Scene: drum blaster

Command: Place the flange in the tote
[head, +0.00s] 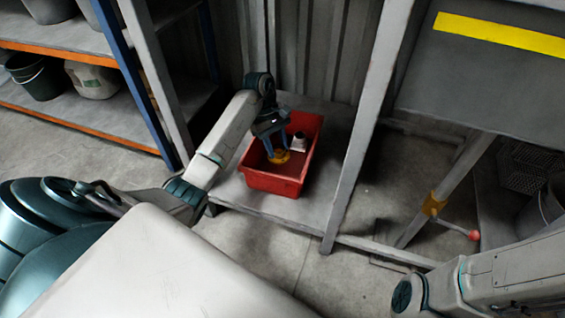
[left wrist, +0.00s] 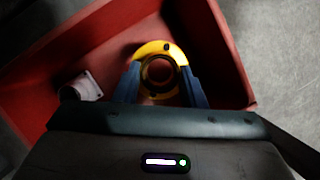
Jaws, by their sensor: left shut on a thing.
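The flange is a yellow ring (left wrist: 160,49) with a dark centre hole; in the head view it shows as a yellow piece (head: 279,156) inside the red tote (head: 273,183). My left gripper (head: 275,147) reaches down into the tote and is shut on the flange. In the left wrist view its blue fingers (left wrist: 161,80) press on both sides of the ring. The tote's red wall also shows in the left wrist view (left wrist: 55,80). I cannot tell whether the flange touches the tote's floor. My right gripper is not in view; only my right arm shows at the lower right.
A white cylindrical part (head: 299,142) lies in the tote beside the flange. The tote stands on a grey low shelf (head: 285,208) between upright posts (head: 365,120). A rack (head: 75,110) with buckets stands at the left. A red-tipped lever (head: 473,235) sticks out at right.

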